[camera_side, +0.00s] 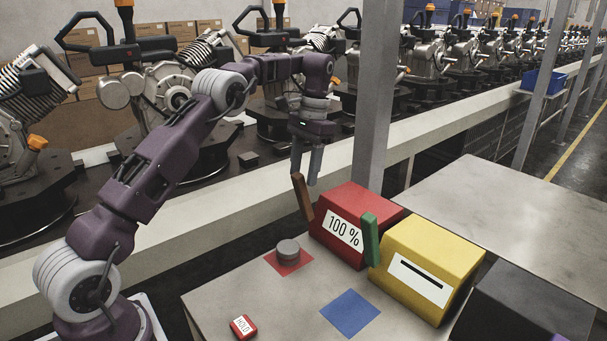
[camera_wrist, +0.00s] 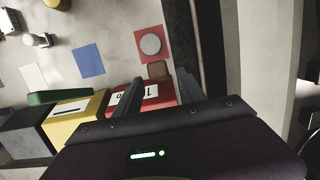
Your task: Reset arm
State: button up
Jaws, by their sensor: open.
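My gripper (camera_side: 306,174) is open and empty, with its fingers pointing down, above the far left corner of the red box (camera_side: 352,222). In the wrist view the two fingers of my gripper (camera_wrist: 158,88) are apart, over the red box (camera_wrist: 150,97). In the wrist view the brown block (camera_wrist: 158,69) shows just past the fingertips, and I see no contact with the fingers.
A grey disc (camera_side: 288,249) sits on a red square (camera_side: 306,258). A blue square (camera_side: 350,312) lies bare. A green block (camera_side: 370,240) leans by the yellow box (camera_side: 427,262); a black box (camera_side: 525,307) is nearer. A conveyor with engines runs behind, beside a grey post (camera_side: 378,90).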

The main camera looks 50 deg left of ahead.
jog(key=shift+w+r, duration=0.1)
jog(key=shift+w, duration=0.1)
jog(key=s+d+r+t, duration=0.4)
jog(key=s+d+r, duration=0.6)
jog(key=s+r, duration=0.3)
jog(key=s+d+f+t, duration=0.1)
jog(key=s+d+f, duration=0.1)
jog(key=s, duration=0.8)
jog(key=s+d+f+t, duration=0.2)
jog(key=s+d+f, duration=0.1)
jog(key=s, duration=0.7)
jog(key=shift+s+d+t, duration=0.3)
jog(key=shift+s+d, duration=0.05)
jog(key=shift+d, duration=0.2)
